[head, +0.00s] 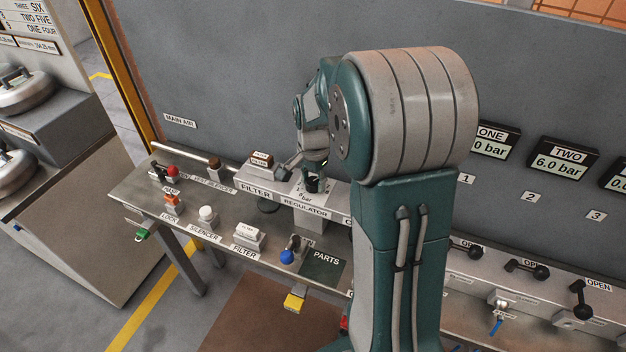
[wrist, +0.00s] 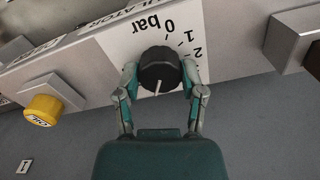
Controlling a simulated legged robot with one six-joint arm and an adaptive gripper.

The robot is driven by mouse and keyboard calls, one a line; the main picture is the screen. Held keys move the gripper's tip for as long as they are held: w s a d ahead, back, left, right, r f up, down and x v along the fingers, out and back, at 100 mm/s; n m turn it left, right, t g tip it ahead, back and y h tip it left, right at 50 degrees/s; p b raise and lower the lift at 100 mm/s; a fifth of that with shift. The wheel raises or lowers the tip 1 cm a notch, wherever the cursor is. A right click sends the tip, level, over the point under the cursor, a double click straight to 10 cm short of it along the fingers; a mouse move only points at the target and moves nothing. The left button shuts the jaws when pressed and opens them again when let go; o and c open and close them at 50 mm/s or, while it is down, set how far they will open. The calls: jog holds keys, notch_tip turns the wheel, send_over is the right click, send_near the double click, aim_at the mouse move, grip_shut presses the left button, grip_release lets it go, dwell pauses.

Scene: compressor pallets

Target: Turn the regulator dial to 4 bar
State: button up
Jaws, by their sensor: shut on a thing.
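The regulator dial (wrist: 160,70) is a black round knob with a white pointer line on a white scale plate (wrist: 124,42). In the wrist view, the scale shows "0 bar", 1 and 2; the pointer angles toward the lower side, near my gripper, where no number is visible. My gripper (wrist: 158,82) is shut on the dial, one finger on each side. In the head view, my gripper (head: 313,178) reaches down over the regulator block (head: 310,222), and the dial is mostly hidden beneath it.
A yellow OIL knob (wrist: 42,110) sits left of the dial in the wrist view. In the head view, the bench (head: 135,190) carries a silencer (head: 207,215), a filter (head: 249,234) and a blue-knobbed valve (head: 288,256). The grey wall (head: 250,80) stands close behind.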

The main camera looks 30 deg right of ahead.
jog(key=shift+n, duration=0.4)
jog(key=n, duration=0.5)
jog(key=shift+n, duration=0.3)
jog(key=n, duration=0.5)
jog(key=shift+s+f, duration=0.1)
jog(key=shift+n, duration=0.3)
jog(key=o, duration=1.1)
jog(key=shift+o, duration=0.2)
